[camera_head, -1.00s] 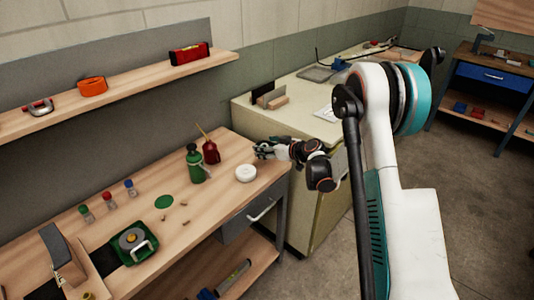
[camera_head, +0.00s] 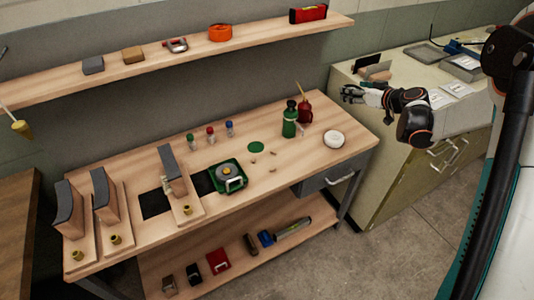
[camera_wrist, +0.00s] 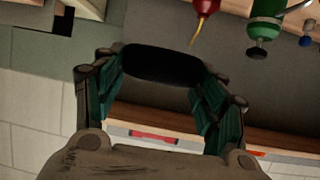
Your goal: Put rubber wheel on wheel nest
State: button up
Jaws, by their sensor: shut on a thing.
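My gripper (camera_head: 352,94) is raised near the back right end of the workbench, to the right of the red oil can. In the wrist view my gripper (camera_wrist: 160,72) is shut on a dark, rounded object, which looks like the rubber wheel (camera_wrist: 162,64), held between the two finger pads. The wheel is too small to make out in the head view. I cannot tell for sure which thing is the wheel nest. A green disc (camera_head: 255,147) lies flat on the bench, and a green tray (camera_head: 240,163) holding a grey round part stands to its left.
A red oil can (camera_head: 305,112), a green bottle (camera_head: 290,123) and a white ring (camera_head: 333,140) stand at the bench's right end. Small coloured bottles (camera_head: 210,134) stand behind the tray. A shelf (camera_head: 262,46) runs above the bench. A cabinet (camera_head: 385,135) stands to the right.

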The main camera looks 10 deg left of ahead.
aim_at(266, 162)
jog(key=k+j, duration=0.15)
jog(key=j, duration=0.2)
jog(key=k+j, duration=0.15)
jog(key=j, duration=0.2)
jog(key=k+j, duration=0.1)
jog(key=j, duration=0.25)
jog(key=k+j, duration=0.15)
jog(key=j, duration=0.2)
